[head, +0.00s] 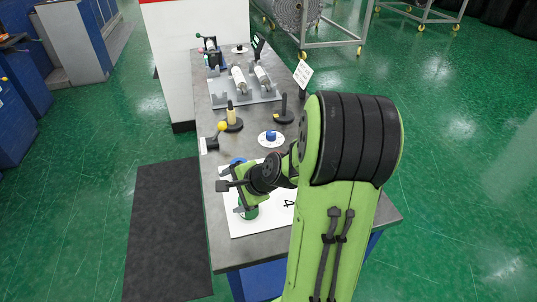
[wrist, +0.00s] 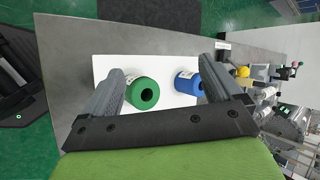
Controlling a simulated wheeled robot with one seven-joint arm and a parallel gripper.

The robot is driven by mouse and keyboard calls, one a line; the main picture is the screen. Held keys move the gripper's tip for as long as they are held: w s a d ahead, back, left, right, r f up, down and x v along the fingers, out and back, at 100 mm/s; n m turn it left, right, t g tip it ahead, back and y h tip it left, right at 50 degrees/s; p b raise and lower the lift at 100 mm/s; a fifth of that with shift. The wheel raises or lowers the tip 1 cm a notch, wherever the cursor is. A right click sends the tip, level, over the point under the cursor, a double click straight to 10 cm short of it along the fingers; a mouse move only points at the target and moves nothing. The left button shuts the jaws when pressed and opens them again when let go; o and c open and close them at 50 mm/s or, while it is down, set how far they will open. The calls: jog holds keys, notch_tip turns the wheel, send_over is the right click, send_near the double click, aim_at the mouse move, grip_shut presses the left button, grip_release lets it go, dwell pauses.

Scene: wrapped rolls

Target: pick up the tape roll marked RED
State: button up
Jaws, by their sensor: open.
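A green roll (wrist: 143,92) and a blue roll (wrist: 188,82) lie on a white sheet (wrist: 110,62) in the wrist view. Each carries a small white label; I cannot read the words, so I cannot tell which is marked RED. In the head view the green roll (head: 250,213) is at the sheet's front and the blue roll (head: 238,161) at its back, both partly hidden by my arm. My gripper (wrist: 161,74) is open and empty, above the sheet; in the wrist view both rolls appear between its fingers. It also shows in the head view (head: 230,188).
The grey table (head: 222,252) carries a blue-hubbed reel (head: 271,138), a yellow-topped stand (head: 232,122), a black stand (head: 283,115) and a fixture with white rolls (head: 250,90) farther back. A small sign (head: 303,74) stands at the right edge.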

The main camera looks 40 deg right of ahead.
jog(key=d+f+m+t+h, duration=0.1)
jog(key=d+f+m+t, duration=0.2)
jog(key=d+m, duration=0.65)
jog(key=m+t+h, duration=0.2)
jog(key=m+h, duration=0.3)
jog(key=m, duration=0.5)
send_near(274, 153)
jog(key=x, duration=0.7)
jog(key=f+b+x, duration=0.1)
jog(key=x, duration=0.2)
jog(key=shift+a, duration=0.1)
jog(key=shift+c, duration=0.3)
jog(key=shift+r, duration=0.1)
jog(key=c, duration=1.1)
